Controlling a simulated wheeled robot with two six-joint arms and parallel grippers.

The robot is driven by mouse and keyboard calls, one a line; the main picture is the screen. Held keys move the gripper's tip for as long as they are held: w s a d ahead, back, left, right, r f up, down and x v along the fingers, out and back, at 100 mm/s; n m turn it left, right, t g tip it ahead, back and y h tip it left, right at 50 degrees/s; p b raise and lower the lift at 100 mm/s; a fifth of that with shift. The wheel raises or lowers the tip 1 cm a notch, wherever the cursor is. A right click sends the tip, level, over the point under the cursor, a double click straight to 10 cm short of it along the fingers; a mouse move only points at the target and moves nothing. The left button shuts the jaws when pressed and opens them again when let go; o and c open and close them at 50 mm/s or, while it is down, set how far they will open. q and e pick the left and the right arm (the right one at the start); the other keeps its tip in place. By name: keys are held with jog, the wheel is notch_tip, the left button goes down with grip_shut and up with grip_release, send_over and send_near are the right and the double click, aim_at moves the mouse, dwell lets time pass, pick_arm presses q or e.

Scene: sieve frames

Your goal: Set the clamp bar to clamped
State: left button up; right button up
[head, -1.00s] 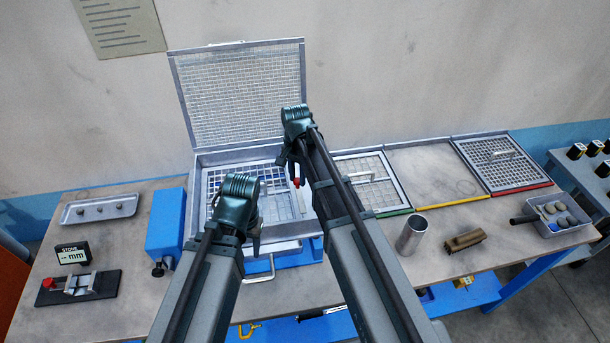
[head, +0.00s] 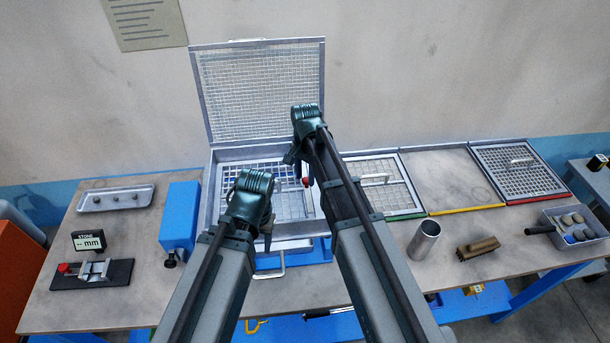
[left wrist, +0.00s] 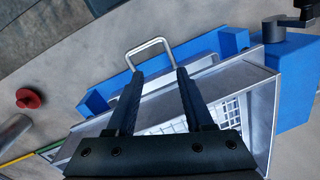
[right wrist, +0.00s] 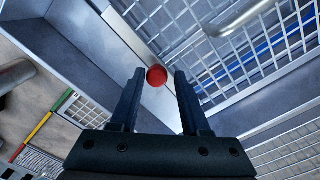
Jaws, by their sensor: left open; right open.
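The sieve box (head: 208,200) stands open on the table, its mesh lid (head: 262,92) raised at the back. A red ball knob (head: 305,181), which looks like the clamp bar's end, shows at the box's right side. In the right wrist view the knob (right wrist: 157,75) lies between the open fingertips of my right gripper (right wrist: 159,82), over a pale metal strip (right wrist: 150,98); I cannot tell whether they touch. My left gripper (left wrist: 160,75) is open and empty over the box's front edge, near a wire handle (left wrist: 150,50). My arms hide part of the box.
A blue block (head: 180,222) stands left of the box. Sieve frames with green, yellow and red edges (head: 520,168) lie to the right. A red disc (left wrist: 28,98) shows in the left wrist view.

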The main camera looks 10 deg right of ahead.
aim_at(305, 179)
notch_tip(305, 179, up, 14)
jog(key=p, duration=1.3)
jog(key=shift+f, duration=0.2)
jog(key=s+d+n, duration=0.4)
jog(key=s, duration=0.4)
jog(key=s+d+n, duration=0.4)
jog(key=s+n, duration=0.1)
jog(key=s, duration=0.4)
jog(key=s+a+f+n+b, duration=0.2)
jog(key=a+f+b, duration=0.3)
jog(key=f+b, duration=0.4)
jog(key=s+a+f+n+h+b, duration=0.1)
jog(key=s+a+f+b, duration=0.1)
jog(key=a+f+b, duration=0.4)
notch_tip(305, 179, down, 4)
jog(key=b, duration=0.4)
jog(key=shift+s+n, duration=0.35)
jog(key=shift+n, duration=0.05)
jog(key=shift+a+f, duration=0.1)
